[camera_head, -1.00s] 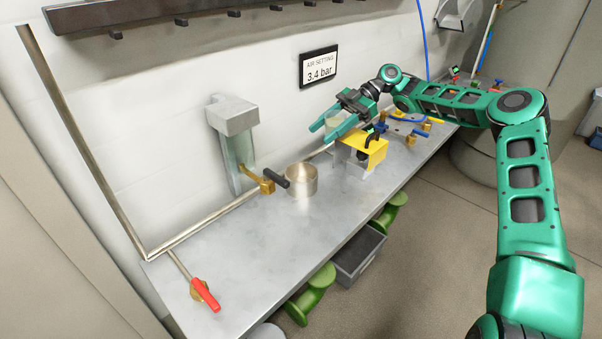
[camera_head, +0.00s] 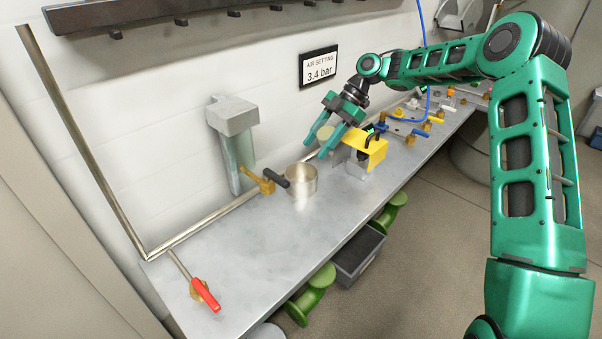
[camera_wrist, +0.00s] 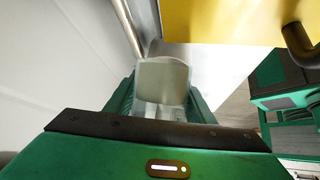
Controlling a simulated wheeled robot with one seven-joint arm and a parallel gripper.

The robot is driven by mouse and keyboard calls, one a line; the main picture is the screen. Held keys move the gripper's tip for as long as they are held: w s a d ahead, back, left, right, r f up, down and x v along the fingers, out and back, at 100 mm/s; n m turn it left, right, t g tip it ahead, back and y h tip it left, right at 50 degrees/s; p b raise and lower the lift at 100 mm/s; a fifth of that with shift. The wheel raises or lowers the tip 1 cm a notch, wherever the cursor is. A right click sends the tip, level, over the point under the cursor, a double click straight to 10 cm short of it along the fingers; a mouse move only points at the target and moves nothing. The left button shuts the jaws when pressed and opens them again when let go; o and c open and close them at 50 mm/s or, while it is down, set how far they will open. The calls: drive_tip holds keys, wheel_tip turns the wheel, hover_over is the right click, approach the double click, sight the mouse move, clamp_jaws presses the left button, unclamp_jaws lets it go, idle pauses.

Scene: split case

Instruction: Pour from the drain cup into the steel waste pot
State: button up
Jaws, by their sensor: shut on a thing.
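The drain cup (camera_wrist: 163,80) is a clear, pale cup between the green fingers of my gripper (camera_wrist: 160,100) in the wrist view. My gripper (camera_head: 326,140) is shut on it. In the head view the fingers point down and left, and the cup (camera_head: 326,133) is mostly hidden behind them. What it contains and its exact tilt are unclear. The steel waste pot (camera_head: 303,186) is a shiny round pot standing on the bench, left of and below my gripper in the head view. The cup is apart from the pot.
A yellow guard (camera_head: 372,148) stands close to the right of my gripper. A brass valve with a black handle (camera_head: 273,177) reaches toward the pot from the wall-mounted filter (camera_head: 235,140). A red-handled valve (camera_head: 205,294) is at the near left. The bench's left part (camera_head: 240,250) is clear.

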drive_tip(key=shift+s+a+f+t+h, duration=0.3)
drive_tip(key=shift+a+f+t+h, duration=0.25)
drive_tip(key=shift+h, duration=0.25)
idle(1.2)
drive_tip(key=shift+r+t+h, duration=0.1)
drive_tip(key=shift+t+h, duration=0.15)
drive_tip(key=shift+h, duration=0.15)
drive_tip(key=shift+s+h, duration=0.1)
drive_tip(key=shift+h, duration=0.2)
drive_tip(key=shift+f+t+h, duration=0.2)
drive_tip(key=shift+t+h, duration=0.2)
drive_tip(key=shift+d+f+t+h, duration=0.15)
drive_tip(key=shift+f+t+h, duration=0.15)
drive_tip(key=shift+h, duration=0.1)
drive_tip(key=shift+w+d+r+n+t+h, duration=0.15)
drive_tip(key=shift+w+r+n+t+h, duration=0.15)
drive_tip(key=shift+t+h, duration=0.45)
drive_tip(key=shift+r+h, duration=0.15)
drive_tip(key=shift+h, duration=0.4)
drive_tip(key=shift+s+a+r+t+h, duration=0.25)
drive_tip(key=shift+s+a+t+h, duration=0.3)
drive_tip(key=shift+h, duration=0.25)
drive_tip(key=shift+w+d+f+t+h, duration=0.1)
drive_tip(key=shift+w+f+t+h, duration=0.1)
drive_tip(key=shift+t+h, duration=0.1)
